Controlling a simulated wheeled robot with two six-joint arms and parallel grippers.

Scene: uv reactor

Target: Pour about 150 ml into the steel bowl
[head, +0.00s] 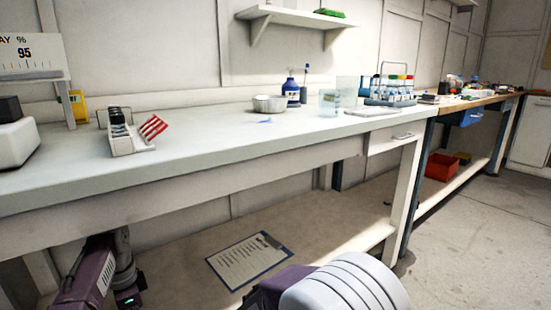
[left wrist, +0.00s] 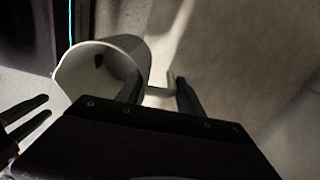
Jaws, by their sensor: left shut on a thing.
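The steel bowl (head: 268,104) stands upright on the white bench in the head view, left of a dark blue bottle; its inside is hard to see. In the left wrist view a pale grey, jug-like vessel (left wrist: 112,60) is held by its handle between the fingers of my left gripper (left wrist: 158,92). Its wide mouth faces left in the picture, and I cannot make out any liquid in it. The left fingers do not show clearly in the head view. Two dark prongs, seemingly my right gripper (left wrist: 46,106), show apart and empty at the left edge of the left wrist view.
A slide box (head: 125,140) with a striped item is at left. The bench front (head: 200,185) is mostly clear. A clipboard (head: 248,260) lies below.

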